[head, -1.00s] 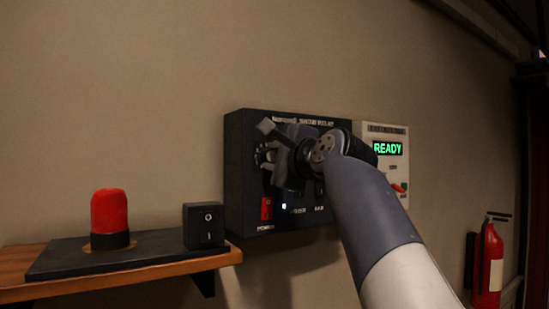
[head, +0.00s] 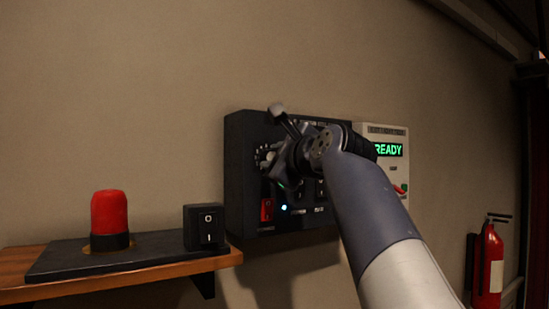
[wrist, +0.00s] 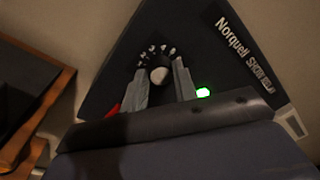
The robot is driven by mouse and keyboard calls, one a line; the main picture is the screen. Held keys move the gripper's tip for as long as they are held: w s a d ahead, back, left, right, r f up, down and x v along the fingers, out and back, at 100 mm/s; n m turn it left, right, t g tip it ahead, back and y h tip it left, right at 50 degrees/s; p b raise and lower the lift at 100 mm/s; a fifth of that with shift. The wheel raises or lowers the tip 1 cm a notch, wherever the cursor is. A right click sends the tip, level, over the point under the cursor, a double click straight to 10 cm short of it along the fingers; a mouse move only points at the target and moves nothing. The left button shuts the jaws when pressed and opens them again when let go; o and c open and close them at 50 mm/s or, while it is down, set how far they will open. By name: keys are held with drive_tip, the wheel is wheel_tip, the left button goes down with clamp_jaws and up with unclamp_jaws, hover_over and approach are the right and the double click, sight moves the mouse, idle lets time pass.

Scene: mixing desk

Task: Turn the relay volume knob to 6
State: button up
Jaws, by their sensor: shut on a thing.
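The black relay box (head: 240,190) is mounted on the wall, and its top corner fills much of the wrist view (wrist: 190,30). Its volume knob (wrist: 158,75) shows a pale round face with an arc of white numbers above it. The low numbers are visible; the pointer and exact setting cannot be read. My gripper (wrist: 160,76) is shut on the knob, one finger on each side. In the head view my gripper (head: 272,168) covers the knob, leaving part of the white scale showing at its left.
A red rocker switch (head: 267,210) and a lit lamp (head: 284,208) are low on the box. A white panel (head: 398,165) reading READY stands right of it. A wooden shelf (head: 120,283) at left bears a red beacon (head: 110,213) and a black switch (head: 204,226).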

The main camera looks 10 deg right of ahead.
drive_tip(key=o, duration=1)
drive_tip(key=shift+c, duration=0.2)
drive_tip(key=shift+s, duration=0.1)
drive_tip(key=b+v, duration=0.3)
drive_tip(key=v, duration=0.7)
drive_tip(key=shift+s, duration=0.3)
drive_tip(key=shift+d, duration=0.1)
drive_tip(key=p+x, duration=0.3)
drive_tip(key=x, duration=0.8)
drive_tip(key=shift+s, duration=0.1)
